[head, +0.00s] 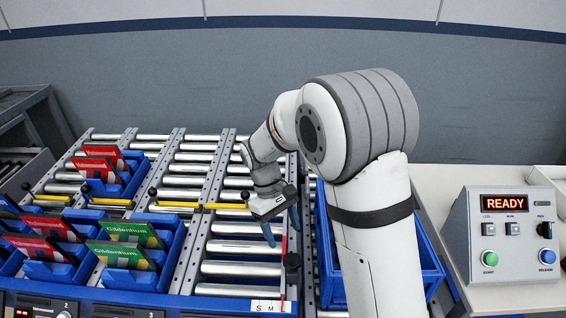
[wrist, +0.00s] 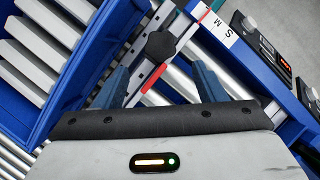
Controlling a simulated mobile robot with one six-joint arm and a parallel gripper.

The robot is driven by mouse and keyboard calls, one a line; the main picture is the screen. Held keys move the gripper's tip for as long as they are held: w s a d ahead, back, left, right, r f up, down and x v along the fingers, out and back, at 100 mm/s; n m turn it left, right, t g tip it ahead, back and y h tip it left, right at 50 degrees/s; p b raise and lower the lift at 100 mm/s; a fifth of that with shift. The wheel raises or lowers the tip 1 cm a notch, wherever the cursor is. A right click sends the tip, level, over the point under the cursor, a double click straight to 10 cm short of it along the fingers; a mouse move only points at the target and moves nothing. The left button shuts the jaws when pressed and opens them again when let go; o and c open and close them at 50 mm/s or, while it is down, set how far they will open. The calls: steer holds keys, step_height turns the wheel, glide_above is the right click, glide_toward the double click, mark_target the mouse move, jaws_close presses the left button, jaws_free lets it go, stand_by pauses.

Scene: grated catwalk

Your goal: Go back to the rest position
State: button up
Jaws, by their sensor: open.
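My gripper (head: 281,225) hangs over the roller conveyor (head: 236,268), just left of the blue bin beside my arm. In the wrist view its two blue fingers (wrist: 158,85) are spread apart with nothing between them. Below the fingers are a metal rail with a red strip (wrist: 152,78) and a dark round knob (wrist: 161,45). My arm is bent forward and covers part of the blue bin (head: 326,262) in the head view.
Blue trays with red and green packets (head: 128,231) stand at the left. A control box with a READY display (head: 505,203) stands on the right counter. Yellow bars (head: 180,204) cross the rollers. An "S M" label (head: 268,307) is on the front edge.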

steer(key=s+d+r+m+t+y, duration=0.3)
steer(key=s+d+r+m+t, duration=0.3)
steer(key=s+d+r, duration=0.6)
steer(key=s+d+m, duration=0.2)
steer(key=s+d, duration=0.1)
steer(key=s, duration=0.1)
steer(key=shift+d, duration=0.15)
